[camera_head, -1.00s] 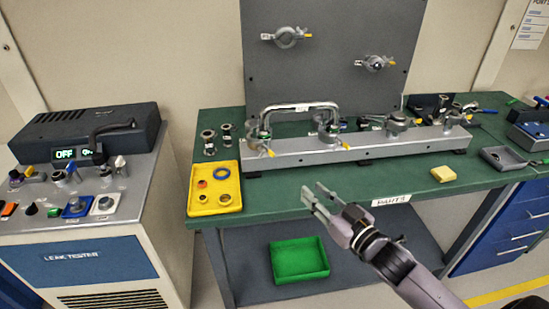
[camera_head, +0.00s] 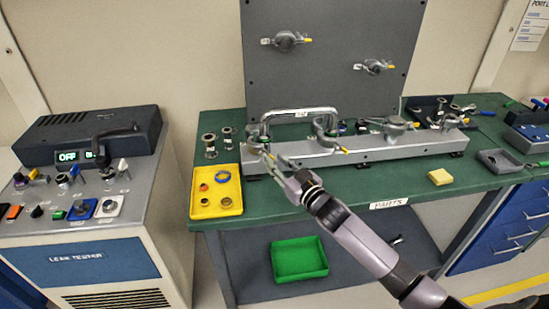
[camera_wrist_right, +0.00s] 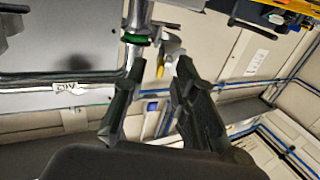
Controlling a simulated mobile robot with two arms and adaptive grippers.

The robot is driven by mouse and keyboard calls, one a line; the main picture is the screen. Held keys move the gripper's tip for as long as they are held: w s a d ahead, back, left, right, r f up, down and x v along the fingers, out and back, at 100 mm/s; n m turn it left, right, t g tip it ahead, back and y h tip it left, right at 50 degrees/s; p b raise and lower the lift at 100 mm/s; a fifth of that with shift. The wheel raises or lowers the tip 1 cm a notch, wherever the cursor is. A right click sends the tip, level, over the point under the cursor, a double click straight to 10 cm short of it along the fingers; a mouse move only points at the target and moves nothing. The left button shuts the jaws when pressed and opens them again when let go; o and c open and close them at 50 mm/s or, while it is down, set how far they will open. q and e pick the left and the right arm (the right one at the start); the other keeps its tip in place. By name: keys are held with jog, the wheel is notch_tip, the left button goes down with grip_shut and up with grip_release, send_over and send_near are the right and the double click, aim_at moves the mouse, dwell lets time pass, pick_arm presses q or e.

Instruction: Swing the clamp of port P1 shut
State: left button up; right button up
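The silver manifold bar (camera_head: 375,152) lies on the green bench. A bent metal pipe (camera_head: 300,112) joins its two left ports. At the leftmost port a clamp with a yellow tip (camera_head: 270,155) sits around the pipe's foot. I cannot read a P1 label there. My right gripper (camera_head: 272,160) is at this clamp, fingers apart. In the right wrist view the open fingers (camera_wrist_right: 157,68) stand either side of the clamp's yellow tip (camera_wrist_right: 160,67), beside the pipe foot with a green ring (camera_wrist_right: 138,39). Contact and the clamp's exact angle cannot be told. My left gripper is not in view.
A yellow parts tray (camera_head: 234,204) lies left of the bar, with loose fittings (camera_head: 209,145) behind it. A grey upright panel (camera_head: 330,75) stands behind. A yellow block (camera_head: 440,177) lies front right. The leak tester (camera_head: 95,225) stands at left.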

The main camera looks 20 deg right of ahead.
jog(key=shift+x, duration=0.8)
grip_shut()
dwell(0.4)
